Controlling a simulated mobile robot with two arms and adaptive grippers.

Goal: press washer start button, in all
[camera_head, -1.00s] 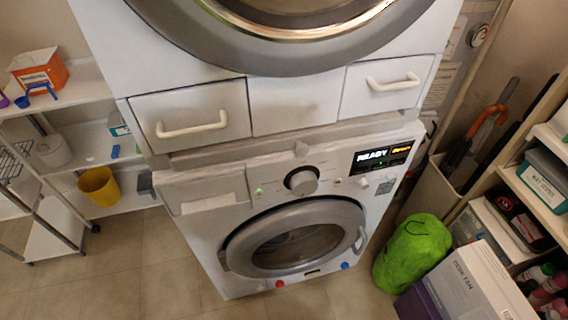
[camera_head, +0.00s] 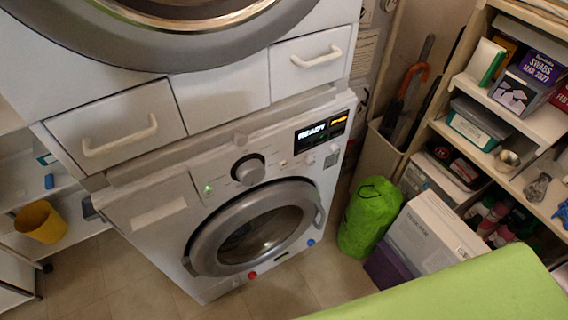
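The washer (camera_head: 165,238) is the lower white machine in the middle of the head view, with a round grey door (camera_head: 255,232) that is shut. Its control panel carries a dark knob (camera_head: 249,170), a small green light (camera_head: 208,189) to the left of the knob, and a display (camera_head: 319,130) that reads READY. Small buttons (camera_head: 309,159) sit under the display; their labels are too small to read. A red spot (camera_head: 253,275) and a blue spot (camera_head: 310,242) show below the door. Neither of my grippers is in view.
A second machine (camera_head: 60,60) with two handled drawers is stacked above. A green bag (camera_head: 368,215) and a white box (camera_head: 432,238) stand right of the washer. Shelves (camera_head: 520,115) fill the right side. A light green surface (camera_head: 470,290) covers the lower right corner. A yellow bucket (camera_head: 41,222) is at left.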

